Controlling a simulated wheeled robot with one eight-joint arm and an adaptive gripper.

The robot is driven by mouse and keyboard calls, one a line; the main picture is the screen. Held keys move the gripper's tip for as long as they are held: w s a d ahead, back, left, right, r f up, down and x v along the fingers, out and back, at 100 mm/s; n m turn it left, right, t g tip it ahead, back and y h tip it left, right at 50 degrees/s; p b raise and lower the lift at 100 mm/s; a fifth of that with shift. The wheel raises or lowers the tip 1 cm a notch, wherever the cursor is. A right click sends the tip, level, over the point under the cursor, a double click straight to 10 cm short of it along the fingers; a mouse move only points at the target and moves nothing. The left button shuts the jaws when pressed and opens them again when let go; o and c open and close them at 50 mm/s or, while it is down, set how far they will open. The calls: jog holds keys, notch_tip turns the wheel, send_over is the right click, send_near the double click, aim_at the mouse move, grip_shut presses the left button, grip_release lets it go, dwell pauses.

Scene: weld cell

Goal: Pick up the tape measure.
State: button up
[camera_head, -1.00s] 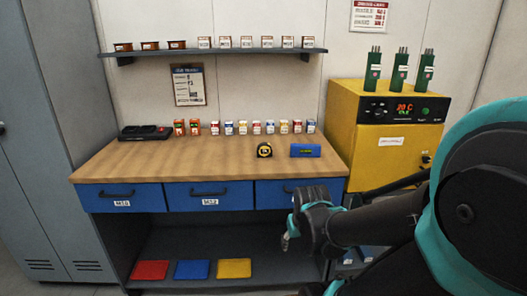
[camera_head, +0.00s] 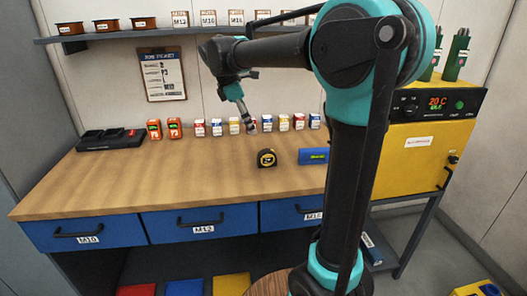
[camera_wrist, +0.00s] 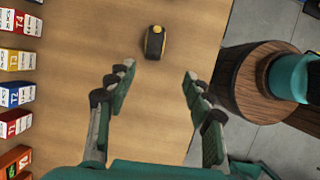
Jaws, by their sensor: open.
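The tape measure (camera_head: 266,158) is small, black and yellow, and stands on the wooden bench top to the left of a blue box. In the wrist view the tape measure (camera_wrist: 155,42) lies ahead of and between the fingertips, nearer the top edge, with bare wood around it. My gripper (camera_wrist: 158,72) is open and empty, its two green-and-grey fingers spread apart. In the head view my gripper (camera_head: 247,122) hangs above the bench, up and to the left of the tape measure, and overlaps the row of small boxes behind.
A row of small labelled boxes (camera_head: 235,126) lines the back of the bench (camera_head: 150,183). A blue box (camera_head: 313,156) sits right of the tape measure, partly behind my arm. A charger (camera_head: 110,139) is at back left. A shelf (camera_head: 185,37) runs above; a yellow oven (camera_head: 412,165) stands right.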

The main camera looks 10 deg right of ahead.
aim_at(264, 151)
jog(key=shift+n, duration=0.3)
jog(key=x, duration=1.1)
jog(key=w+x, duration=0.1)
jog(key=x, duration=0.4)
jog(key=shift+d+f, duration=0.15)
jog(key=shift+d, duration=0.05)
jog(key=shift+c, duration=0.5)
grip_shut()
